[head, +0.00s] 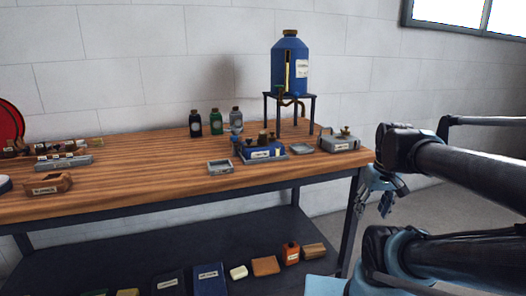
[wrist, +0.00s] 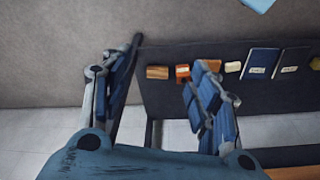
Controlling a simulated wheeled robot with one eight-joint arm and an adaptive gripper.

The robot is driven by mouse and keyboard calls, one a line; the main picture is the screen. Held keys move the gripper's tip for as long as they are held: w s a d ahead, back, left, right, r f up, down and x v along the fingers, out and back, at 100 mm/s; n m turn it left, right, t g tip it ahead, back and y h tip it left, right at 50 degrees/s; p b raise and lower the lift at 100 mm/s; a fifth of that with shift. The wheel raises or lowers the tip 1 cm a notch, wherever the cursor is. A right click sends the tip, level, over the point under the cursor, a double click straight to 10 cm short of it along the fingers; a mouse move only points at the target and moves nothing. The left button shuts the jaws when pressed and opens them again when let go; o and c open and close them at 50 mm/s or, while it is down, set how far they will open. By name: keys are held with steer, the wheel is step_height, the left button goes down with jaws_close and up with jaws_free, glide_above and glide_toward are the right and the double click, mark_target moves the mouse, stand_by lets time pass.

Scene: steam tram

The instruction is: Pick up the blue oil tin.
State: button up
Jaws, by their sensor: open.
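Three small capped bottles stand on the wooden workbench (head: 130,184) in the head view: a black one (head: 195,124), a green one (head: 216,122) and a grey-blue one (head: 236,120). The grey-blue one is the closest small match to a blue oil tin, but I cannot read its label. A large blue tank (head: 290,68) with a brass cap stands on a dark stand behind. My gripper (head: 383,199) is beyond the bench's right end, apart from all of these. In the wrist view my gripper (wrist: 168,54) is open and empty, tilted over the lower shelf side.
A blue box with knobs (head: 262,151), a small tray (head: 220,167) and a grey box (head: 340,140) stand near the bottles. The lower shelf holds an orange tin (head: 291,254), also in the wrist view (wrist: 183,72), a brown block (wrist: 157,72) and dark books (wrist: 259,62).

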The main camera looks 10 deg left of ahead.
steer(key=w+a+r+n+g+y, duration=0.2)
steer(key=w+a+r+n, duration=0.7)
steer(key=a+r, duration=0.35)
steer(key=w+a+r+n+g+y, duration=0.1)
steer(key=w+a+r+n, duration=0.7)
steer(key=w+a+r, duration=0.4)
steer(key=w+a+r+n+g, duration=0.1)
steer(key=w+a+r+n, duration=0.2)
steer(key=a+r+n, duration=0.4)
steer(key=m, duration=0.2)
glide_toward(262, 133)
steer(key=x, duration=0.3)
steer(key=w+x, duration=0.1)
steer(key=x, duration=0.1)
steer(key=shift+s+d+f, duration=0.15)
steer(key=shift+d+f, duration=0.1)
steer(key=shift+d, duration=0.05)
steer(key=shift+a+x, duration=0.15)
steer(key=shift+x, duration=1.2)
steer(key=shift+a+x, duration=0.1)
steer(key=shift+x, duration=1.2)
steer(key=shift+s+r+y, duration=0.1)
steer(key=shift+y, duration=0.2)
jaws_close()
